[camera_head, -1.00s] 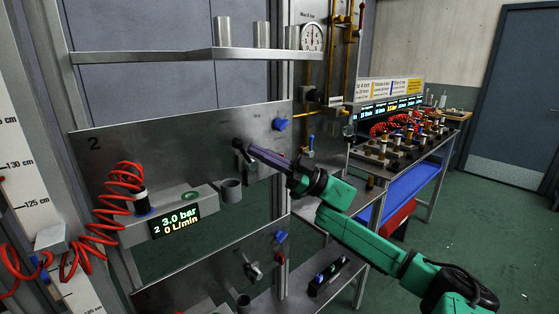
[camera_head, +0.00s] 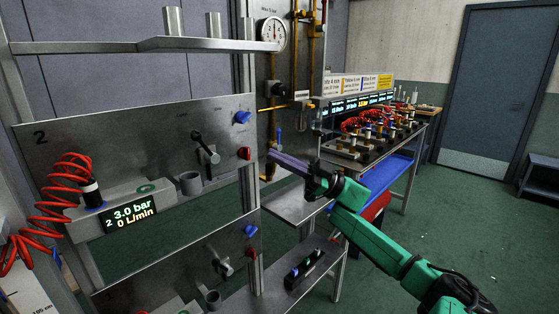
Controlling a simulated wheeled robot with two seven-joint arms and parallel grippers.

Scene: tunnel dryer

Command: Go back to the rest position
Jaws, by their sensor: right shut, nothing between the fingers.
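My right gripper (camera_head: 278,158) has purple fingers and is shut and empty. Its green arm comes in from the lower right. In the picture the fingertips lie just right of the red knob (camera_head: 244,153) on station panel 2 (camera_head: 110,140); I cannot tell the gap in depth. The panel's black lever valve (camera_head: 205,148) stands to the left, clear of the gripper. The display (camera_head: 130,213) reads 3.0 bar and 0 L/min. My left gripper is not in view.
A metal shelf (camera_head: 90,47) with several cylinders juts out above the panel. A bench (camera_head: 400,160) with red coiled hoses stands to the right. A lower shelf (camera_head: 275,290) holds a black tray. Green floor is open at the right, before the blue door (camera_head: 500,90).

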